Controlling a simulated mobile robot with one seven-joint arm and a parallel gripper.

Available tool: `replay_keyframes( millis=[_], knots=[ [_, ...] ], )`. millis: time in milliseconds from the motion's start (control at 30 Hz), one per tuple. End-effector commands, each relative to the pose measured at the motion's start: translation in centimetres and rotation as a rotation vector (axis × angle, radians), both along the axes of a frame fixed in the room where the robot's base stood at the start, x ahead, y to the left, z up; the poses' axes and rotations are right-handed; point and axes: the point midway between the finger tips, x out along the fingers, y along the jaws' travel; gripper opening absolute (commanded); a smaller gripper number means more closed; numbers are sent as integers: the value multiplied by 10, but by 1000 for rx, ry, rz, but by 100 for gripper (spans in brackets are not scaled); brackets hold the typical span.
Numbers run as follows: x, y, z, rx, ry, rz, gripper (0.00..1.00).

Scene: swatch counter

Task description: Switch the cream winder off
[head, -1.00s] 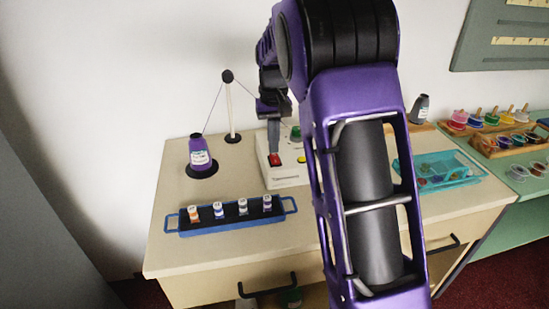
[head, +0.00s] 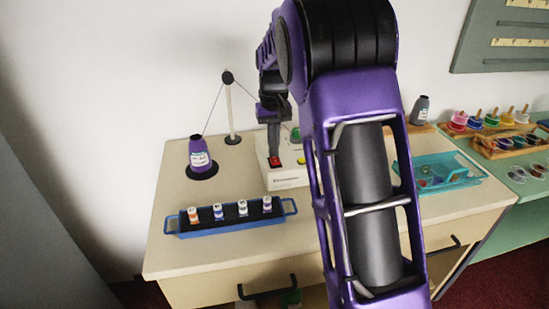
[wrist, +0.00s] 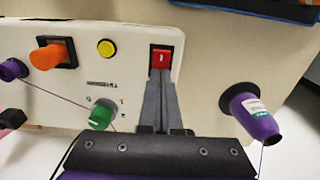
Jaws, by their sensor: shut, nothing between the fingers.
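The cream winder (head: 285,179) stands on the counter in the head view, partly hidden by my arm. Its red rocker switch (head: 275,162) shows there below my gripper (head: 274,155). In the wrist view the winder's panel (wrist: 130,75) carries the red switch (wrist: 162,58) in a black frame, a yellow button (wrist: 106,47), an orange knob (wrist: 52,54) and a green knob (wrist: 102,114). My gripper (wrist: 162,76) is shut and empty, its tips at the lower edge of the red switch. I cannot tell whether they touch it.
A purple thread cone (head: 201,157) stands left of the winder, its thread running over a post (head: 231,110). A blue tray (head: 180,229) with several small spools lies in front. A teal tray (head: 475,180) lies to the right.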

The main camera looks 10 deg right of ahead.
Motion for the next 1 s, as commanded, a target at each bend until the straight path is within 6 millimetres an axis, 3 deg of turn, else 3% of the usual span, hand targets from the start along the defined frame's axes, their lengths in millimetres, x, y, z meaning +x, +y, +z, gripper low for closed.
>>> replay_keyframes(
  millis=[700,1000],
  knots=[
    [0,0,62,0,-1,0,0],
    [0,0,66,0,-1,0,0]
  ],
)
